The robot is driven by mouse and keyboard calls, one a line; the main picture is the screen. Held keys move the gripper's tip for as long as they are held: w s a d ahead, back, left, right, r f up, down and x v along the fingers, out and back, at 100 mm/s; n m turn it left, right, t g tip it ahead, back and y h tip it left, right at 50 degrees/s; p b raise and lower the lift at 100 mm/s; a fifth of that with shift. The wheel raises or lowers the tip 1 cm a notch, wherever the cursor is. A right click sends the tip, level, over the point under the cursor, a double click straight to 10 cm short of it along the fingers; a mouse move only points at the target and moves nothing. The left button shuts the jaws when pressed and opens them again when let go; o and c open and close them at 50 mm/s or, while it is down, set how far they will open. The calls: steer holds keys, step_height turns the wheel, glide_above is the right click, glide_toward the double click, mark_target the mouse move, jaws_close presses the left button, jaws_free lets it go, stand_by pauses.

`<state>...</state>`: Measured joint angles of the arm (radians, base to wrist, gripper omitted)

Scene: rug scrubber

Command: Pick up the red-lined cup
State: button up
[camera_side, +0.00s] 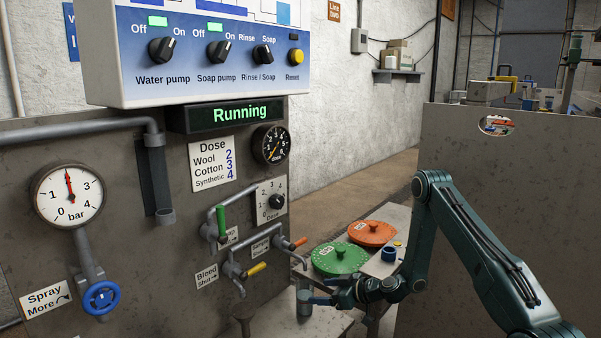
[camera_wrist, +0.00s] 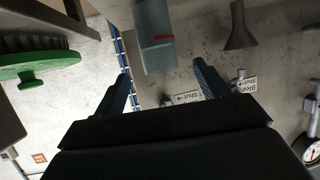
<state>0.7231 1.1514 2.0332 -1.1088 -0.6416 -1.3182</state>
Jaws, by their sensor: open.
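The red-lined cup (camera_wrist: 152,35) is a grey-blue cylinder with a short red line on its side, at the top middle of the wrist view. My gripper (camera_wrist: 162,70) is open, with its two dark blue fingers apart and the cup just beyond the fingertips, roughly between them. The fingers do not appear closed on it. In the side view my gripper (camera_side: 322,299) is low, beside a small grey cylinder (camera_side: 303,297) that appears to be the cup; its red line cannot be made out there.
A panel with valves (camera_side: 256,268) and pipes stands left of my gripper. A funnel (camera_wrist: 240,28) shows in the wrist view. A green lid (camera_side: 340,258), an orange lid (camera_side: 371,233) and a small blue pot (camera_side: 390,254) sit on a ledge behind my gripper.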

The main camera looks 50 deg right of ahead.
mark_target(312, 289)
steer(key=shift+x, duration=1.15)
steer(key=shift+x, duration=2.65)
steer(key=shift+r, duration=0.1)
steer(key=c, duration=1.3)
steer(key=shift+o, duration=0.2)
steer(key=shift+r, duration=0.15)
step_height(312, 289, up, 28)
